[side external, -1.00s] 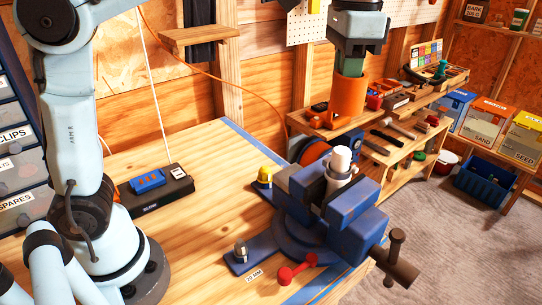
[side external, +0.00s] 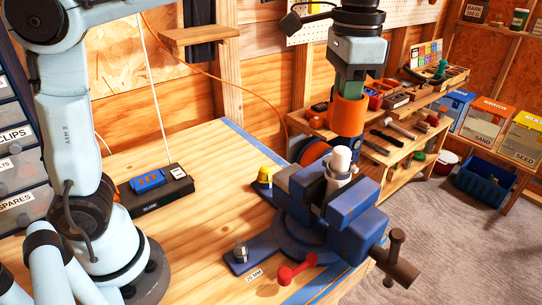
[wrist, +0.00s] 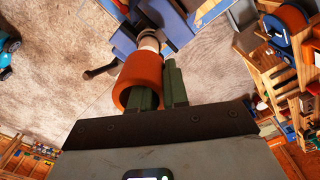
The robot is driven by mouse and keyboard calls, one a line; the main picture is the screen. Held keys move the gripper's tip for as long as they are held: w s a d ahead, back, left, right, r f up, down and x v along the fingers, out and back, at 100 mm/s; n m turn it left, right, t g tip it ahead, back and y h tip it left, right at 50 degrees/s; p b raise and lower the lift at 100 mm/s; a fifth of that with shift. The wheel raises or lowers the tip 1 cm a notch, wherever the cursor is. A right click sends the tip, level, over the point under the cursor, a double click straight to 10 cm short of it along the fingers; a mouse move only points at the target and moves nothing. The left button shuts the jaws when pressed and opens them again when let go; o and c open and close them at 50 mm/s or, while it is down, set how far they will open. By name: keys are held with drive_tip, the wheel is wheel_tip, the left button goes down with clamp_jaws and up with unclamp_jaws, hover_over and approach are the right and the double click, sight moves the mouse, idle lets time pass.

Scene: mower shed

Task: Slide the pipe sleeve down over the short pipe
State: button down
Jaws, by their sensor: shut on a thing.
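The orange pipe sleeve (side external: 348,114) hangs roughly upright from my gripper (side external: 351,88). The gripper is shut on its upper wall. In the wrist view one green finger of the gripper (wrist: 162,82) reaches into the open end of the sleeve (wrist: 139,72) and the other lies outside it. The short white pipe (side external: 341,158) stands upright in the blue vise (side external: 353,201). In the side view the sleeve's lower edge is above the pipe top, with a small gap, slightly to its right. The pipe (wrist: 149,42) shows just beyond the sleeve in the wrist view.
The vise sits at the wooden bench's (side external: 205,215) right corner, its handle (side external: 395,257) sticking out. Shelves with tools (side external: 405,130) stand behind. The bench's middle is clear.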

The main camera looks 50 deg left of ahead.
sight(342, 127)
drive_tip(key=shift+f, duration=1.15)
drive_tip(key=shift+f, duration=0.95)
idle(0.7)
drive_tip(key=c, duration=1.1)
unclamp_jaws()
drive_tip(key=shift+o, duration=0.2)
wheel_tip(342, 127, up, 12)
drive_tip(key=shift+a, duration=0.1)
